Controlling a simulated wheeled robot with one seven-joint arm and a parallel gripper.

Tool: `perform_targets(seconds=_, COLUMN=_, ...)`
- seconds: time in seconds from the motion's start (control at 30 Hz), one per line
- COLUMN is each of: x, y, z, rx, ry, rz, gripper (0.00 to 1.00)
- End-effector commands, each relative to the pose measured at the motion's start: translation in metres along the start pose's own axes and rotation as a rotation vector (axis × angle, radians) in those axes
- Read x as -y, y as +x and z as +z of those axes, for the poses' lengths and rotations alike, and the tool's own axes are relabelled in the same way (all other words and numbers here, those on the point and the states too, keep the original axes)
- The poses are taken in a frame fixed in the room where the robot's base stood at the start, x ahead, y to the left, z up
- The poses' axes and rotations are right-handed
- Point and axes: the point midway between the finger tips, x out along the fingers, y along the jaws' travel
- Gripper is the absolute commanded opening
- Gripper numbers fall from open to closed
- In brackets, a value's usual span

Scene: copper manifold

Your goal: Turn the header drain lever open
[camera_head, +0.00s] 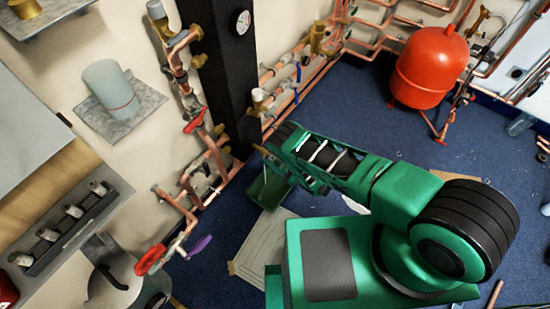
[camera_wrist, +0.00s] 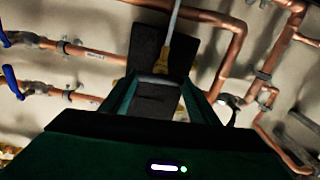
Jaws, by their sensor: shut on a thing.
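In the wrist view my gripper (camera_wrist: 158,82) is in front of copper pipework, its green fingers close together. A thin grey bar (camera_wrist: 173,22) runs up from between the fingers, and the fingers are shut on its lower end. It looks like a lever handle, but its valve is hidden, so I cannot tell for sure that it is the header drain lever. A dark block (camera_wrist: 186,50) shows beside the bar.
Copper pipes with blue-handled valves (camera_wrist: 12,82) run left of my gripper. In the head view are a black column (camera_head: 228,75), a red lever (camera_head: 150,259), a purple lever (camera_head: 199,245) and a red tank (camera_head: 427,66). Blue floor is open between arm and tank.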

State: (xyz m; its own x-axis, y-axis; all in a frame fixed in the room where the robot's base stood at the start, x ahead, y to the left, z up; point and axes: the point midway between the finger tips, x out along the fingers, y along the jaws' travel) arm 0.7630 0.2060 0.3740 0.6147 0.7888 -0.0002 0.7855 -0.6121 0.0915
Motion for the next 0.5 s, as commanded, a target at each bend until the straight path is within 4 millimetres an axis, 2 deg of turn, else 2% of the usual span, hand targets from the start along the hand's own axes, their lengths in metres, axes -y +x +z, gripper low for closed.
perform_targets(seconds=0.5, x=0.0031, y=-0.0019, z=0.002, rx=0.003, ry=-0.441, rz=0.001, gripper=0.32)
